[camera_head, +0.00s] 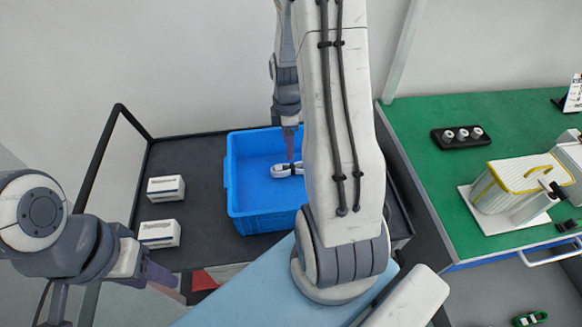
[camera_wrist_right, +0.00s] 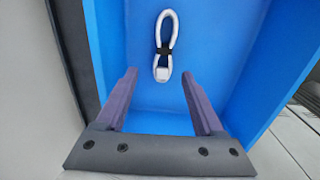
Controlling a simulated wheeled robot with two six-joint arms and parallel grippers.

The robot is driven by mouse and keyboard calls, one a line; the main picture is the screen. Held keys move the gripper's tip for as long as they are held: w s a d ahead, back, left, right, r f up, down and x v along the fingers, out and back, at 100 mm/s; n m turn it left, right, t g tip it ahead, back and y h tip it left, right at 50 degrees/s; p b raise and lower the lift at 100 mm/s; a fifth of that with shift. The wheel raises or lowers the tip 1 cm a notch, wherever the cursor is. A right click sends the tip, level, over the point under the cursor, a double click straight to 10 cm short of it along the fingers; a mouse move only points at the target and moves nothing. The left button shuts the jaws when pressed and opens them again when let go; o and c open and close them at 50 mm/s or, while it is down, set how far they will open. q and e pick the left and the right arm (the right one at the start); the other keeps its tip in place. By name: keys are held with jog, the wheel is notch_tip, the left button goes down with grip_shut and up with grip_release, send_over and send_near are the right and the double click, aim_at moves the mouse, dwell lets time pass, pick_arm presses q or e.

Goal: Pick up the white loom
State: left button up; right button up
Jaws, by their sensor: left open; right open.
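The white loom (camera_head: 286,170) is a coiled white cable with a dark band around its middle, lying on the floor of the blue crate (camera_head: 233,185). In the right wrist view the white loom (camera_wrist_right: 164,50) lies lengthwise ahead of the fingers, a little above the middle of the picture. My right gripper (camera_wrist_right: 158,95) is open and empty, with its fingers apart and the loom beyond their tips. In the head view my right gripper (camera_head: 290,150) reaches down into the crate, partly overlapping the loom. My left gripper (camera_head: 165,282) is low at the left, away from the crate.
The crate stands on a dark cart top (camera_head: 205,160); its right side is hidden behind my arm. Two small white boxes (camera_head: 166,189) (camera_head: 160,233) lie left of the crate. A green table (camera_head: 470,115) at the right holds a black holder (camera_head: 460,136) and a white and yellow machine (camera_head: 520,182).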

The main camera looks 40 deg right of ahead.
aim_at(291, 167)
notch_tip(291, 167, down, 3)
jog(key=shift+f, duration=0.1)
jog(key=shift+s+f+p, duration=0.2)
jog(key=shift+f+p, duration=0.1)
jog(key=shift+f, duration=1.05)
jog(key=shift+s+f+p, duration=0.2)
jog(key=shift+f+p, duration=0.05)
jog(key=shift+f, duration=1.1)
grip_shut()
